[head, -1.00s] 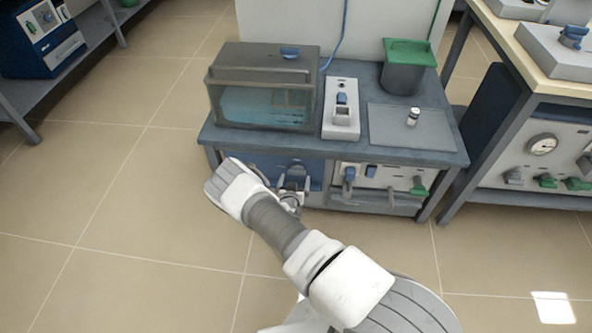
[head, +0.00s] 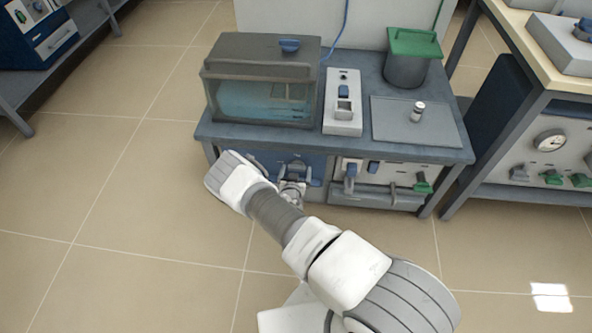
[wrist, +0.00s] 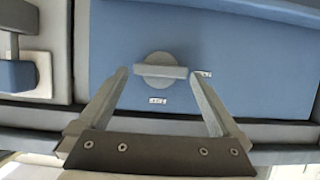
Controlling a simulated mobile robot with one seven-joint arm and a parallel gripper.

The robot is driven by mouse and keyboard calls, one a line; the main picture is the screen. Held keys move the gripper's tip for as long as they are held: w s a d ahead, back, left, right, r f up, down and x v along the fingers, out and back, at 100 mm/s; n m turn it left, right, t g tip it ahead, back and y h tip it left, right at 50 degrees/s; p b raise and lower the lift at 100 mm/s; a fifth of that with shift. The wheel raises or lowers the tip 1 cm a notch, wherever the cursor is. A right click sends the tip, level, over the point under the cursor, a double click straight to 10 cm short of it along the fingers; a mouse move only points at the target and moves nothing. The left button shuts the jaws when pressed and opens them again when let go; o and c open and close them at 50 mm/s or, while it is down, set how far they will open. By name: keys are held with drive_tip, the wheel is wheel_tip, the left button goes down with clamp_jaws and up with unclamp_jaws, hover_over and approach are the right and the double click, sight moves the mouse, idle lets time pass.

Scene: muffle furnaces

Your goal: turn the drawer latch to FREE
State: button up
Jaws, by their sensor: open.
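The drawer latch (wrist: 160,68) is a round grey knob with a flat bar, on a blue drawer front (wrist: 250,60) in the wrist view. Its bar lies about level across the picture. One small white label (wrist: 157,100) is below the knob and another (wrist: 204,73) is to its right; I cannot read either. My gripper (wrist: 158,75) is open, with one finger on each side of the bar's ends and a small gap visible at each side. In the head view my gripper (head: 292,186) is at the blue front under the bench; the latch is hard to make out there.
A grey panel with a blue handle (wrist: 16,73) is left of the drawer in the wrist view. In the head view, the bench bears a clear-sided box (head: 262,95), a switch unit (head: 343,112) and a green-lidded pot (head: 406,68). Floor at the left is open.

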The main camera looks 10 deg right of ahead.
drive_tip(key=c, duration=1.1)
drive_tip(key=shift+c, duration=0.2)
drive_tip(key=shift+d, duration=0.1)
drive_tip(key=m, duration=0.1)
drive_tip(key=m+y+p, duration=0.1)
drive_tip(key=shift+s+d+m+t+y, duration=0.1)
drive_tip(key=shift+d+m+t+y, duration=0.2)
drive_tip(key=shift+t, duration=0.1)
drive_tip(key=m, duration=0.1)
drive_tip(key=m+t+y, duration=0.1)
drive_tip(key=m+y, duration=0.1)
drive_tip(key=shift+d+f+m, duration=0.3)
drive_tip(key=shift+m, duration=0.1)
drive_tip(key=m, duration=0.1)
drive_tip(key=m+t+y+b, duration=0.1)
drive_tip(key=shift+s+d+f+m+t, duration=0.1)
drive_tip(key=shift+f+m+t, duration=0.05)
drive_tip(key=shift+m+t, duration=0.2)
drive_tip(key=m, duration=0.1)
drive_tip(key=m+t, duration=0.1)
drive_tip(key=m, duration=0.2)
drive_tip(key=shift+f+t+y, duration=0.25)
drive_tip(key=shift+t+y, duration=0.1)
drive_tip(key=shift+y, duration=0.05)
drive_tip(key=shift+m, duration=0.25)
